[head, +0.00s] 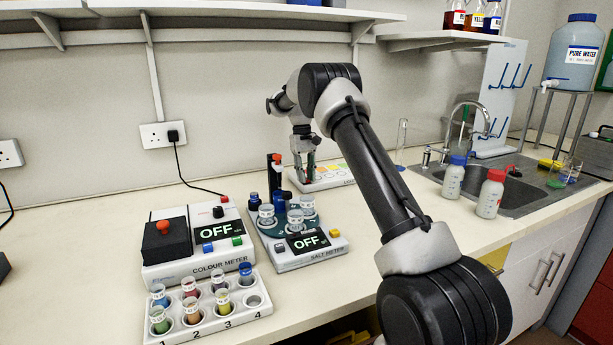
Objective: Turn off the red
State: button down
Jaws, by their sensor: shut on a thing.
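A low white panel (335,177) with a row of orange, yellow and green squares and pale round spots below them stands at the back of the bench. My gripper (307,180) points down at the left part of this panel, with its fingertips low against it. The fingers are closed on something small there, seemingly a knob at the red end. The fingers hide it, so its setting cannot be read. Small red marks show at the fingers.
A salt meter (318,254) reading OFF stands in front of the panel, with a red-topped black post (275,172). Left is a colour meter (160,268), also OFF, behind a vial rack (258,311). Bottles (453,180) and a sink (520,195) are right. The left bench is clear.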

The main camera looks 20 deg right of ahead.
dwell(0.4)
jog(key=c, duration=1.3)
grip_release()
jog(key=v, duration=0.7)
jog(key=shift+w+r, duration=0.2)
jog(key=shift+r, duration=0.05)
